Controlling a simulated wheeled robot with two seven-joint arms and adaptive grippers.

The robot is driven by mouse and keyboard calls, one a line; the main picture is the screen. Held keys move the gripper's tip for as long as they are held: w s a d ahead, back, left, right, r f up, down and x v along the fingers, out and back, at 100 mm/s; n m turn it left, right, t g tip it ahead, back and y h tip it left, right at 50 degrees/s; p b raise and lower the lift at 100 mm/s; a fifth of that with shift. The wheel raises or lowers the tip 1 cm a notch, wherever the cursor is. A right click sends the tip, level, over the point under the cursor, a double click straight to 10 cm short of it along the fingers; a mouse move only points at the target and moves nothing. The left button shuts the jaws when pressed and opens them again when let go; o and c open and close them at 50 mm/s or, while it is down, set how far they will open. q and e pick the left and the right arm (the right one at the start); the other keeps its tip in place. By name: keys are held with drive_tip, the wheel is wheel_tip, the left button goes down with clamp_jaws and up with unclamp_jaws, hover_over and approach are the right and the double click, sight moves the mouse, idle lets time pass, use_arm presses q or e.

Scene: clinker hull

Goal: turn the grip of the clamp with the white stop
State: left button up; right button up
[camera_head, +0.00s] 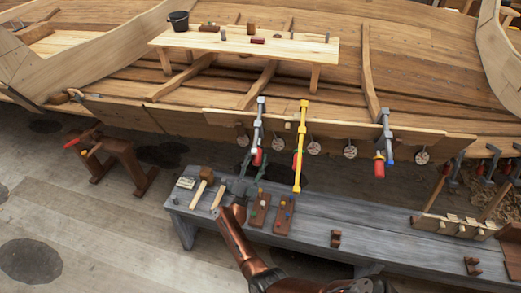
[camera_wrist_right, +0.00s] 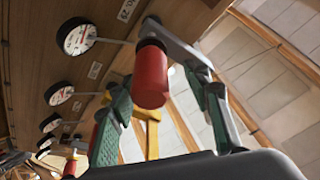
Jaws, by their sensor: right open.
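Three bar clamps hang on the hull's plank edge in the head view. The left, grey clamp (camera_head: 260,125) has a red grip (camera_head: 257,158) at its lower end; a small pale spot beside the grip looks like the white stop. My right gripper (camera_head: 250,168) is just below this grip, fingers pointing up towards it. In the right wrist view the red grip (camera_wrist_right: 151,80) shows between the spread green-padded fingers (camera_wrist_right: 157,92), with a gap on each side. The gripper is open; I cannot tell any contact. My left gripper is out of view.
A yellow clamp (camera_head: 302,135) hangs close to the right, and a blue-grey clamp (camera_head: 384,138) farther right. Round dials (camera_head: 350,152) hang along the plank. The grey bench (camera_head: 315,215) below holds a mallet (camera_head: 206,175) and brown blocks.

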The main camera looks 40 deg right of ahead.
sight(255, 164)
drive_tip(key=v, duration=0.7)
drive_tip(key=shift+a+f, duration=0.1)
drive_tip(key=shift+f, duration=0.05)
drive_tip(key=shift+s, duration=0.1)
